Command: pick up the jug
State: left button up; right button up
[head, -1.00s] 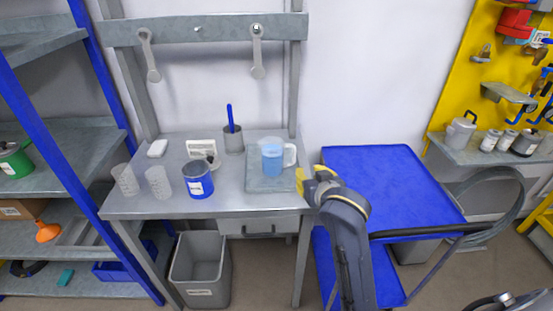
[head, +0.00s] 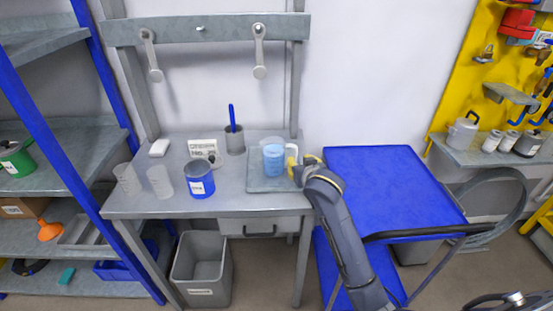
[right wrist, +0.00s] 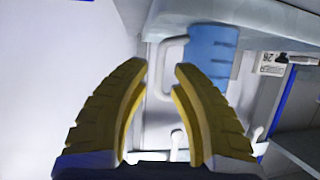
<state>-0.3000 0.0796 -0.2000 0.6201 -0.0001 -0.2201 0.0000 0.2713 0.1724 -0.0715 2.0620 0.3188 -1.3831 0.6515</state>
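The jug (head: 273,160) is clear with blue liquid in it and a white handle on its right side. It stands upright on a grey square plate (head: 256,184) on the bench. My right gripper (head: 297,167) is just right of the jug at handle height. In the head view I cannot tell whether a finger touches the handle. My left gripper is not in view.
Left of the jug on the bench (head: 230,207) are a blue tin (head: 199,184), two clear beakers (head: 160,181), a label card (head: 202,148) and a grey pot (head: 234,140) with a blue stick. A blue-topped cart (head: 385,185) stands right of the bench.

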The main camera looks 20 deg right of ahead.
aim_at(296, 159)
jog(key=shift+x, duration=2.45)
jog(key=shift+o, duration=0.4)
grip_shut()
jog(key=shift+r, duration=0.1)
